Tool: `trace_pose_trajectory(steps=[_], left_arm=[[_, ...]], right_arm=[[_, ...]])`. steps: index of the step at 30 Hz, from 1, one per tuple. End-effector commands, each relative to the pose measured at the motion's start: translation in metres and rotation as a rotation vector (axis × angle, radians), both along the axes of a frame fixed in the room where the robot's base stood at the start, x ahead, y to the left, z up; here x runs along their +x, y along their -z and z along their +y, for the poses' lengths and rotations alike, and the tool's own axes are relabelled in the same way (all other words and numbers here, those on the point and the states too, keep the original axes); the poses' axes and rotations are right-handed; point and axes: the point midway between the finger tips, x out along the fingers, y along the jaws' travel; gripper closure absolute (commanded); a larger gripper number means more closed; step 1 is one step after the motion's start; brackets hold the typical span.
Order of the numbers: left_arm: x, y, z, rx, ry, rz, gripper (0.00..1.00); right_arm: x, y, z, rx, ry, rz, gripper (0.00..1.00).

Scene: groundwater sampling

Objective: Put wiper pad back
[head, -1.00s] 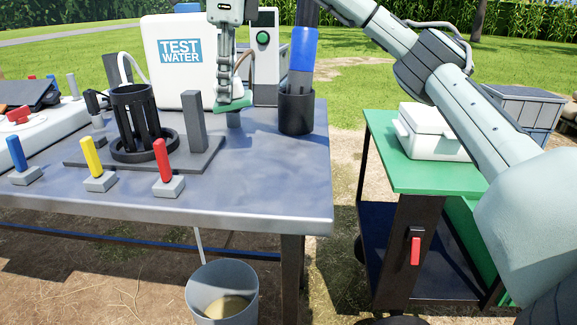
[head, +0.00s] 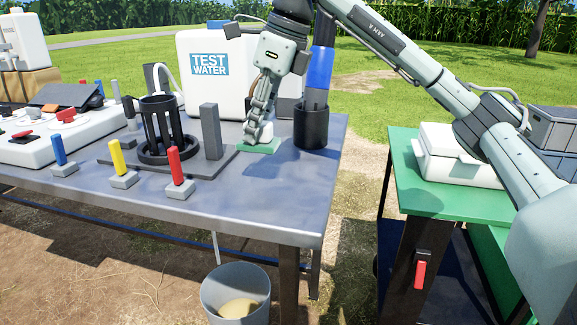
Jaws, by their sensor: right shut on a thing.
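The wiper pad is a flat green block (head: 259,146) at the back of the grey table (head: 240,190), in the head view. My right gripper (head: 254,135) comes down from above and is shut on the pad. The pad lies flat at or just above the table top; I cannot tell if it touches. It is between a grey upright block and a dark cup. My left gripper is not in view.
The dark cup (head: 314,131) with a blue-banded tool stands close right of the pad. The grey upright block (head: 211,131) and black cage holder (head: 167,154) are left. A white TEST WATER container (head: 210,90) stands behind. The table's front right is clear.

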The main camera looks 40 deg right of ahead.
Motion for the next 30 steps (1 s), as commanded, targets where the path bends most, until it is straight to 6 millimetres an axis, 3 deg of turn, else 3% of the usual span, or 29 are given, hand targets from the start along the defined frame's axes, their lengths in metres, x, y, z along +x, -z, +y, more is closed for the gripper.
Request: trace_pose_trajectory(steps=[3, 9, 19, 30], left_arm=[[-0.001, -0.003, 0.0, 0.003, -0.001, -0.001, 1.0], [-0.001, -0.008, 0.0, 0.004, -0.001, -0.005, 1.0], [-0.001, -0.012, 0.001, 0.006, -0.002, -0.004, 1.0], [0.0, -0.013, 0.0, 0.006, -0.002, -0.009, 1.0]], right_arm=[[-0.018, 0.017, -0.022, -0.002, 0.004, 0.001, 1.0], [-0.033, 0.03, -0.039, -0.001, 0.0, -0.001, 1.0], [-0.035, 0.068, -0.041, -0.001, -0.001, 0.001, 1.0], [-0.034, 0.073, -0.041, 0.0, -0.002, -0.001, 1.0]])
